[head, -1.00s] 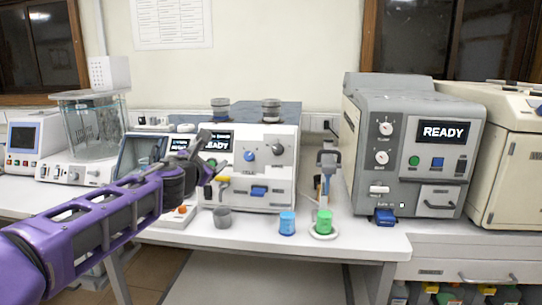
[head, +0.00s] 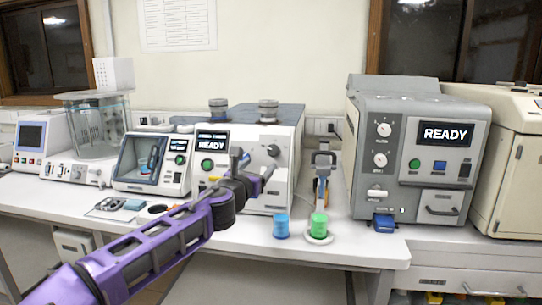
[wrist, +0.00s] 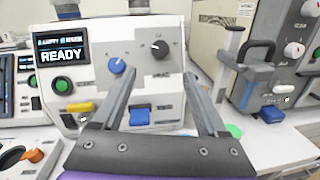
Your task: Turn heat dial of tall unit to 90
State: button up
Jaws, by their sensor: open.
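The tall grey unit (head: 412,105) stands on the right of the bench with a READY screen. Two white dials sit one above the other on its front: an upper dial (head: 383,130) and a lower dial (head: 380,160). Their labels and settings are too small to read. In the wrist view these dials show at the right edge, the nearer one fully (wrist: 293,49). My gripper (head: 254,165) is open and empty in front of the white unit, well left of the grey unit. Its two fingers (wrist: 160,65) are spread in the wrist view and touch nothing visible.
The white unit (head: 285,150) stands behind my gripper, with a blue knob (wrist: 116,66) and a black knob (wrist: 159,49). A blue-capped jar (head: 281,226) and a green container on a stand (head: 319,225) are at the bench's front edge, between gripper and grey unit.

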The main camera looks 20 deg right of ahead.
aim_at(272, 152)
jog(key=x, duration=1.1)
jog(key=shift+w+d, duration=0.15)
grip_shut()
